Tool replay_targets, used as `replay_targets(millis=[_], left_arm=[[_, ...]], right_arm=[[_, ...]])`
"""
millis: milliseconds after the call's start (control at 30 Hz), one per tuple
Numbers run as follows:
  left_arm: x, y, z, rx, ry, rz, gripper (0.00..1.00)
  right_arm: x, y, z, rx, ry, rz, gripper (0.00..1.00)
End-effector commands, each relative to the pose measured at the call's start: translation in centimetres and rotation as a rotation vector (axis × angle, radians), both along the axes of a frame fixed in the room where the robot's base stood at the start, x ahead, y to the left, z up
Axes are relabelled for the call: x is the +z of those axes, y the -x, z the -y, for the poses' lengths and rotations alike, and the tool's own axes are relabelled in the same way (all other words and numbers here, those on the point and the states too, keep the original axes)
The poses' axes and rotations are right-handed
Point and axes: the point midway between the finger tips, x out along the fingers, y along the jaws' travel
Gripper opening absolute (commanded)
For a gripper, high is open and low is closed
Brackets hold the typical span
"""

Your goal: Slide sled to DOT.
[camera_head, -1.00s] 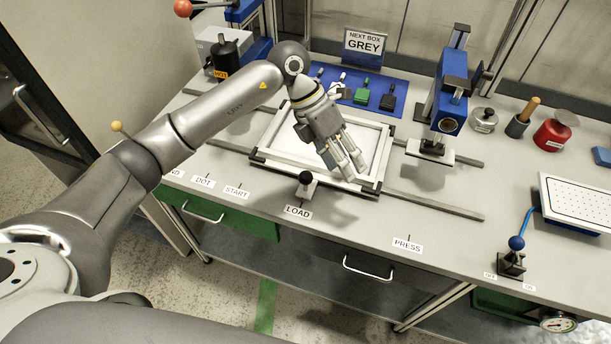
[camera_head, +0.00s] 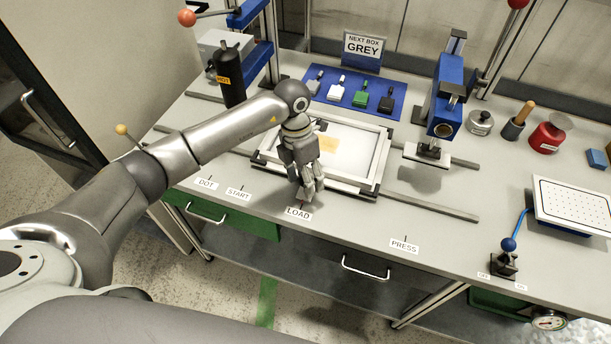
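The sled (camera_head: 356,180) is a white tray with a pale frame and dark corners, sitting on rails behind the LOAD label (camera_head: 298,213). An orange patch (camera_head: 327,144) shows on its white surface. My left gripper (camera_head: 306,196) points down at the sled's front edge, just above the LOAD label. Its fingers cover the place of the sled's black knob, so I cannot tell whether they are closed on it. The DOT label (camera_head: 206,183) is on the bench front to the left, beside the START label (camera_head: 238,194). My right gripper is out of view.
A black HOT-marked cylinder (camera_head: 232,80) stands at the back left. A blue mat (camera_head: 400,88) with several small blocks lies behind the sled. A blue press (camera_head: 445,100) stands to the right, above the rails. The PRESS label (camera_head: 404,246) is at the front.

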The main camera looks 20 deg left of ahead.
Motion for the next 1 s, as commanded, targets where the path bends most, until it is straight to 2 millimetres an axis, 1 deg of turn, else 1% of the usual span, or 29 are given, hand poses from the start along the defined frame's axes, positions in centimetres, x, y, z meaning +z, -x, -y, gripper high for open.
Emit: replay_targets(millis=[133, 367, 467, 700, 800, 1000], left_arm=[[-0.73, 0.1, 0.14, 0.0, 0.001, 0.0, 0.52], [-0.84, 0.1, 0.15, 0.0, 0.001, 0.001, 0.52], [-0.82, 0.1, 0.15, 0.0, 0.001, 0.001, 0.42], [-0.79, 0.09, 0.15, 0.0, 0.001, 0.001, 0.11], [-0.78, 0.08, 0.15, 0.0, 0.001, 0.001, 0.0], [-0.78, 0.06, 0.05, 0.0, 0.001, 0.001, 0.0]], right_arm=[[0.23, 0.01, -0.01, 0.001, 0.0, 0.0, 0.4], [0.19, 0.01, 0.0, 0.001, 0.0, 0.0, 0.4], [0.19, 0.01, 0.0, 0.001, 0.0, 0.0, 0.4], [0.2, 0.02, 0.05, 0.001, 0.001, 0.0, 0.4], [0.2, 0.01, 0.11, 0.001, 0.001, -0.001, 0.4], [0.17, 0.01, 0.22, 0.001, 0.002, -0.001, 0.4]])
